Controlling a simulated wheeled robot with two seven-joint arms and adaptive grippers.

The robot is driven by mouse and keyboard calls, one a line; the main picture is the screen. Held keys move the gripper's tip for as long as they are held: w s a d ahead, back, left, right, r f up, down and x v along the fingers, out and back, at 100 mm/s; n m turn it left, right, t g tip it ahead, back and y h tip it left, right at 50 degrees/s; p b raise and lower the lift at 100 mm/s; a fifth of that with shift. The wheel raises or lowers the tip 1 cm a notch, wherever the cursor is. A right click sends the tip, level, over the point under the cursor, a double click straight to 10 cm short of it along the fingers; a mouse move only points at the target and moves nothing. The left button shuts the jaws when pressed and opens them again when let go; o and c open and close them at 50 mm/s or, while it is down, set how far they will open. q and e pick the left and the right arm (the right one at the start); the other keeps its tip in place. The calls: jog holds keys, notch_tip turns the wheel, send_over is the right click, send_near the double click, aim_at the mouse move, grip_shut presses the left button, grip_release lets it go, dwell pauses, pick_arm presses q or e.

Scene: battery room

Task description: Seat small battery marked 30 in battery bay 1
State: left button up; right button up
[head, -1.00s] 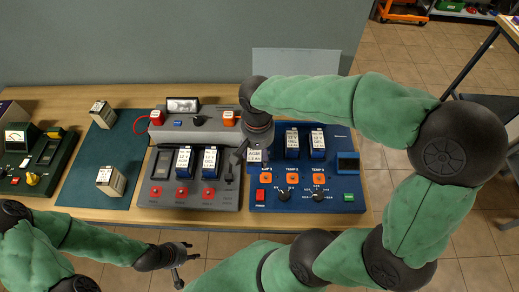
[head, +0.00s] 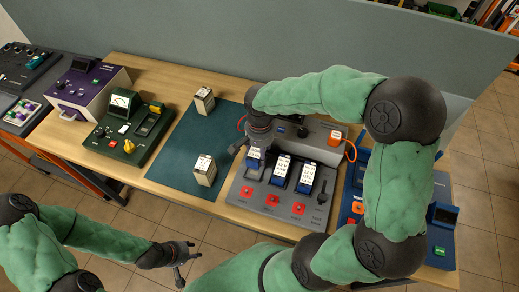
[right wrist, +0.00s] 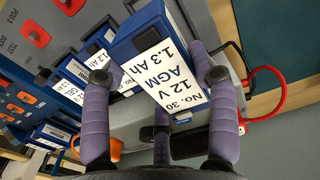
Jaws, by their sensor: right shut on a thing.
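The small battery marked 30 is blue with a white label; its face fills the middle of the right wrist view (right wrist: 165,70). My right gripper (right wrist: 158,76) is shut on it, a finger at each side. In the head view the battery (head: 256,157) shows just below the right gripper (head: 257,138), at the left end of the grey battery unit (head: 236,190). Gripper and battery cover the bay there, and I cannot tell whether the battery is in it. Two similar batteries (head: 281,170) (head: 306,178) stand to its right. My left gripper (head: 183,262) is open and empty, before the table.
Two beige blocks (head: 204,170) (head: 204,100) stand on the teal mat (head: 180,145). A green meter unit (head: 125,128) and a purple unit (head: 88,88) are further left. A blue unit (head: 440,236) is at the right, partly behind my right arm. Red and black cables lie by the grey unit.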

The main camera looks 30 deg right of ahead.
jog(key=shift+w+a+f, duration=0.1)
jog(key=shift+w+f, duration=0.05)
jog(key=shift+w, duration=0.05)
jog(key=shift+f+b, duration=2.1)
jog(key=shift+f, duration=0.65)
jog(key=shift+f+b, duration=0.55)
jog(key=shift+f, duration=0.05)
jog(key=o, duration=1.4)
jog(key=shift+s, duration=0.1)
jog(key=shift+r+p, duration=4)
jog(key=shift+r, duration=1.55)
